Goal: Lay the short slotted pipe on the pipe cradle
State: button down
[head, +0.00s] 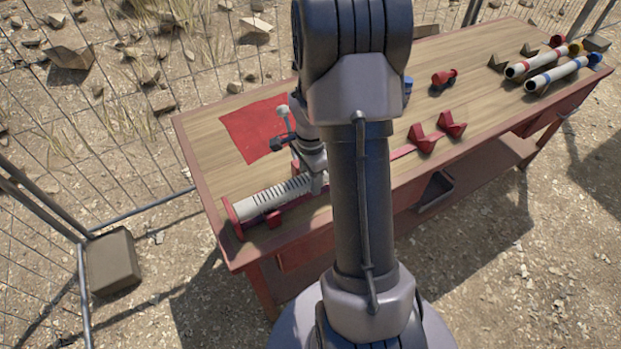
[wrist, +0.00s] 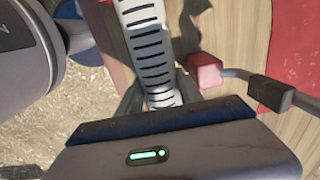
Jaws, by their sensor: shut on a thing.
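The short slotted pipe (head: 280,197) is pale grey with a row of dark slots. It lies lengthwise along the table's front left edge, and its right part is hidden by my arm. The red pipe cradle (head: 232,218) has upright supports on a long red rail; the pipe lies along its left part. I cannot tell whether the pipe bears fully on the supports. My gripper (head: 315,185) is shut on the pipe near its right end. In the wrist view the pipe (wrist: 148,45) runs between the fingers of my gripper (wrist: 158,98).
Empty red V-supports (head: 422,138) stand on the rail's right part. A red block with a bent rod and dark end (wrist: 205,72) is beside the pipe. A red mat (head: 245,130) lies behind. Pipes (head: 543,62) and a red fitting (head: 444,78) are farther right.

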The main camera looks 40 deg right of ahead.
jog(key=shift+f+b, duration=0.3)
jog(key=shift+f, duration=0.05)
jog(key=c, duration=0.7)
grip_release()
